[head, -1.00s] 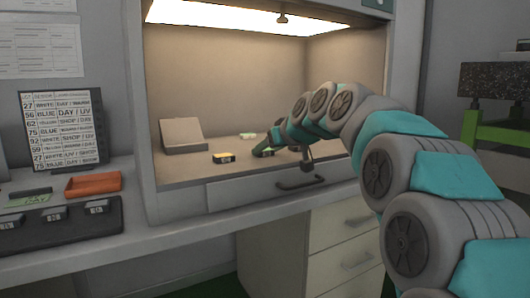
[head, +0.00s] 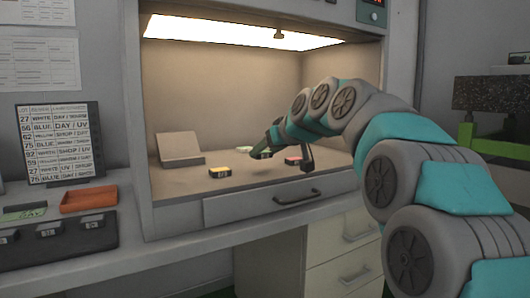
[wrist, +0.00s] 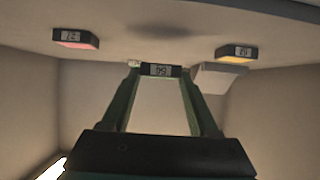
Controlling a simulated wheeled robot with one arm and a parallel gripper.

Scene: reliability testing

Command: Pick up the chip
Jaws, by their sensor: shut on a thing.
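My gripper (wrist: 161,76) is shut on a small dark chip (wrist: 160,69) with a pale numbered label, seen between the fingertips in the wrist view. In the head view the gripper (head: 264,148) is inside the lit booth, and the held chip's colour is hard to make out. A yellow chip (head: 220,171) lies to its left on the booth floor; it also shows in the wrist view (wrist: 236,52). A red-pink chip (head: 293,160) lies to the right, also in the wrist view (wrist: 76,38). A pale green chip (head: 243,149) lies farther back.
A grey slanted stand (head: 181,149) is at the booth's back left. A drawer with a dark handle (head: 297,197) is below the booth opening. Outside left are an orange tray (head: 88,199), a dark labelled box (head: 60,236) and a lot sign (head: 58,143).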

